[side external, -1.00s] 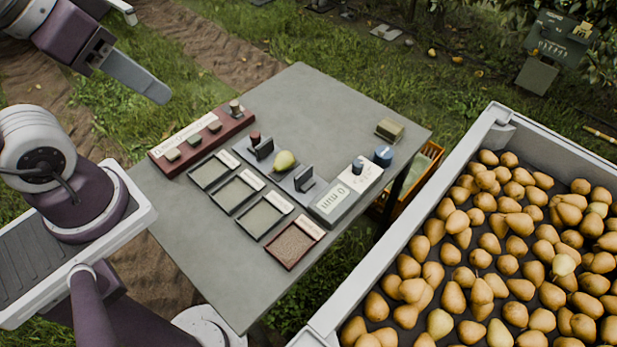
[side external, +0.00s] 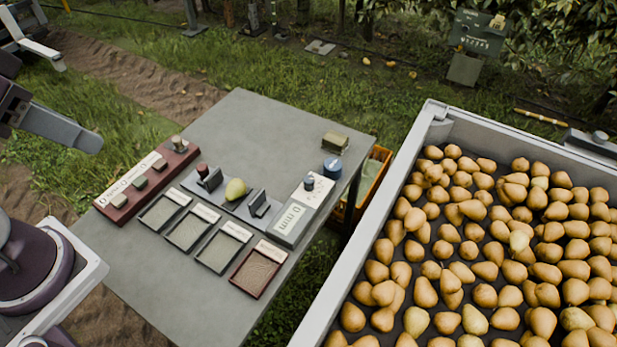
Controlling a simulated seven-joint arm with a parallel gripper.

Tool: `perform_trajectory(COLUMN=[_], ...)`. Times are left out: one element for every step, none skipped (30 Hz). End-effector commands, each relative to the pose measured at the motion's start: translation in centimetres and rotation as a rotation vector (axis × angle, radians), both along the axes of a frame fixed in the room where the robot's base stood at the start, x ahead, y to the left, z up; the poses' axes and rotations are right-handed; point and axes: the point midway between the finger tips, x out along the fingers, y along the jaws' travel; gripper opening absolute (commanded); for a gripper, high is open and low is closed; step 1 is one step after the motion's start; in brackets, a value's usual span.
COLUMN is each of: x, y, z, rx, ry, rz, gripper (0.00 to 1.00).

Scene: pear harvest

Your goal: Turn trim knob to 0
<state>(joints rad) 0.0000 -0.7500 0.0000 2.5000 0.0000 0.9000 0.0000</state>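A white panel (side external: 319,187) with printed dots stands at the right end of the measuring fixture on the grey table. A small blue-grey knob (side external: 309,182) sits on it. A larger blue round knob or cap (side external: 332,168) stands just behind it. I cannot tell for certain which is the trim knob, and its setting is too small to read. The display (side external: 291,219) beside the panel appears to read 0 mm. My gripper (side external: 64,128) is at the far left, away from both knobs.
A yellow-green pear (side external: 235,189) rests between the fixture's dark jaws. Several shallow trays (side external: 225,248) lie in front. A red button bar (side external: 150,186) is at left, and a small olive box (side external: 335,142) at the back. A large pear bin (side external: 350,262) borders the table's right.

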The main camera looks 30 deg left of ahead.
Motion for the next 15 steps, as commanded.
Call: perform_trajectory(x=[0.1,0.5,1.3,2.2,3.5,5.6,7.5,9.6,12.3,14.4,16.4,19.1,21.0,22.9,25.3], y=[0.0,-0.1,-0.2,-0.4,-0.7,-1.1,-1.5,-1.9,-2.5,-2.9,-3.4,-4.1,-4.7,-5.3,-6.1], z=[0.1,0.3,0.6,1.0,1.4,2.0,2.2,2.2,2.0,1.5,0.9,-0.4,-1.5,-2.9,-5.0], rx=[-0.002,-0.007,-0.017,-0.029,-0.044,-0.067,-0.083,-0.100,-0.117,-0.128,-0.135,-0.144,-0.145,-0.146,-0.142], ry=[0.002,0.006,0.020,0.034,0.053,0.082,0.107,0.131,0.164,0.188,0.212,0.243,0.265,0.288,0.316], rz=[0.000,0.000,0.000,0.001,0.004,0.008,0.013,0.021,0.032,0.040,0.049,0.063,0.072,0.080,0.093], gripper=[0.48,0.48,0.48,0.48,0.48,0.48,0.48,0.48,0.48,0.48,0.48,0.48,0.48,0.48,0.48])
